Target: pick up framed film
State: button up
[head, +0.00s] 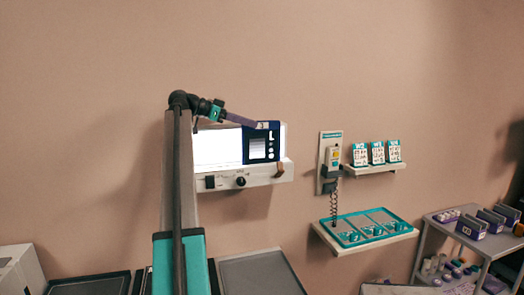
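The framed film (259,148), a dark blue frame with a pale picture and white marks, is at the right part of a lit white light box (217,150) on the wall. My arm rises in front of the light box and hides part of its left side.
A wall handset (331,160) with a coiled cord hangs to the right, beside a small shelf (372,169) of cards. Below is a shelf with a teal tray (336,242). A grey cart (454,237) stands at right. Dark trays (90,286) and a grey tray (262,275) lie in front.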

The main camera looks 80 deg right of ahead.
aim_at(262, 127)
jog(key=shift+s+d+f, duration=0.1)
jog(key=shift+s+d, duration=0.05)
jog(key=shift+s, duration=0.1)
jog(key=shift+s, duration=0.1)
jog(key=shift+s+d+f+p, duration=0.2)
jog(key=shift+s+d+p, duration=0.1)
jog(key=shift+s+p, duration=0.15)
jog(key=shift+p+x, duration=0.5)
jog(key=shift+x, duration=1.45)
jog(key=shift+f, duration=0.15)
grip_shut()
